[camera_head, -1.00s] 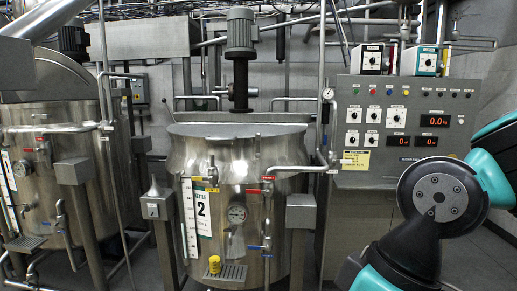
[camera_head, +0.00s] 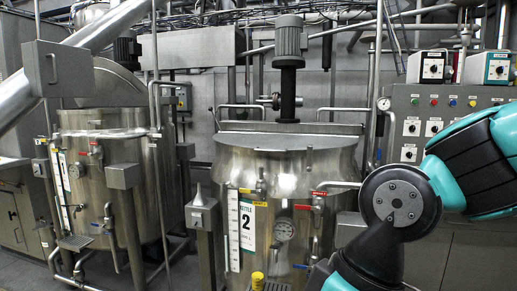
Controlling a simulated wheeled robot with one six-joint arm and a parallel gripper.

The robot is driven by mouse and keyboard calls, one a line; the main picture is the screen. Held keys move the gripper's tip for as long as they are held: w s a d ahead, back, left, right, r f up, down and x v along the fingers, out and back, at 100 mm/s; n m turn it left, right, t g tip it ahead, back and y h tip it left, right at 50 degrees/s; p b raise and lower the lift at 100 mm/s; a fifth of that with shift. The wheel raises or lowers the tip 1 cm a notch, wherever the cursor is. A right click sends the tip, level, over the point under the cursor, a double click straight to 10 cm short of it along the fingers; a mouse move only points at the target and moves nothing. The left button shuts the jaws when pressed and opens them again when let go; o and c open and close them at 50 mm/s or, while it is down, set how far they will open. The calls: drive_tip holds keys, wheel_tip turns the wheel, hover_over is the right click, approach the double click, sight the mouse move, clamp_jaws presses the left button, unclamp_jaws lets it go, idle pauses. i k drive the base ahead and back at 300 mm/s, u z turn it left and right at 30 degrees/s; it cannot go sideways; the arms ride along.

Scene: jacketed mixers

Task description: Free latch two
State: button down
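A steel kettle (camera_head: 285,175) with a label reading "KETTLE 2" (camera_head: 254,229) stands right of centre, its broad lid (camera_head: 285,141) down. A small upright metal piece (camera_head: 309,157) sits at the lid's front edge; I cannot tell whether it is a latch or how it is set. A yellow-handled valve (camera_head: 247,191) and a red-handled valve (camera_head: 319,194) are on the kettle's front. My teal and black arm is at the right, partly in front of the kettle's lower right side. My gripper is not in view.
Another jacketed kettle (camera_head: 108,185) stands at the left, with pipes and posts around it. A grey box on a post (camera_head: 202,212) stands just left of kettle 2. A control panel (camera_head: 455,102) with knobs is behind my arm. Some floor shows between the kettles.

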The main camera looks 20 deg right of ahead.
sight(309, 147)
drive_tip(key=u, duration=0.25)
drive_tip(key=i, duration=1.8)
drive_tip(key=z, duration=0.7)
